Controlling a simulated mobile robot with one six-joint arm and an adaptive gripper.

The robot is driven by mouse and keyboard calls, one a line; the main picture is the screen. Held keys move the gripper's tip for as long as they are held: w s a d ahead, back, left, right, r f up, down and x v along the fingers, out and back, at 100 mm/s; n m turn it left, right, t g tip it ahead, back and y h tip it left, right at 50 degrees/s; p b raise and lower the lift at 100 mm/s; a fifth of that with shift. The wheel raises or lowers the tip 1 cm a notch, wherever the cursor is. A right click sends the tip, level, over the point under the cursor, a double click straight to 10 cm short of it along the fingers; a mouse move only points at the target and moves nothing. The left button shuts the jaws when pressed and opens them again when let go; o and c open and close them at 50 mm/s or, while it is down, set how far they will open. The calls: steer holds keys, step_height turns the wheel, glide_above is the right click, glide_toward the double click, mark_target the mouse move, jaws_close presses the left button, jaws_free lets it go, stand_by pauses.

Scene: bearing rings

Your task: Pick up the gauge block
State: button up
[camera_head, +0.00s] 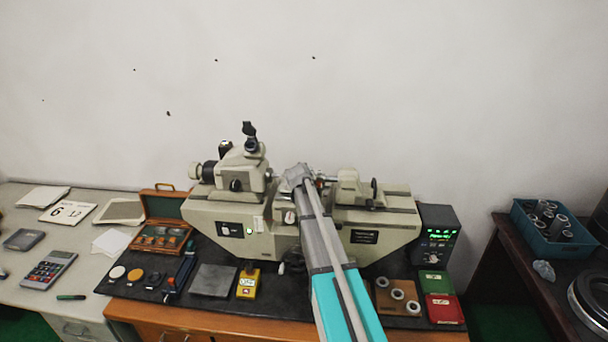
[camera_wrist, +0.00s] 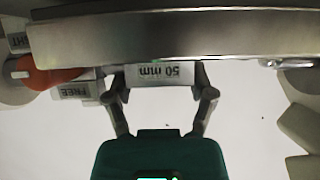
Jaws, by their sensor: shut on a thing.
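The gauge block (camera_wrist: 165,70), a pale grey block marked "50 mm" that reads upside down, shows in the wrist view beneath a wide metal bar. My gripper (camera_wrist: 161,80) is shut on it, with one finger at each side of the label. The upper part of the block is hidden by the bar. In the head view my arm reaches over the middle of the measuring machine (camera_head: 245,220), and the block cannot be made out there.
The metal bar (camera_wrist: 180,33) crosses close above the fingers. A "FREE" label (camera_wrist: 75,91) and an orange part (camera_wrist: 50,75) sit left of them. A wooden case (camera_head: 163,207), a yellow device (camera_head: 248,283), rings (camera_head: 397,293) and a display box (camera_head: 437,235) surround the machine.

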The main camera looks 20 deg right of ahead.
steer(key=shift+r+p, duration=0.6)
steer(key=shift+r, duration=0.25)
steer(key=s+a+r+p, duration=0.3)
steer(key=s+r+p, duration=0.7)
steer(key=s, duration=0.3)
steer(key=shift+s+a+r+p, duration=0.2)
steer(key=shift+a+r+p, duration=0.1)
steer(key=shift+r+p, duration=0.15)
steer(key=shift+s+f, duration=0.1)
steer(key=shift+s, duration=0.05)
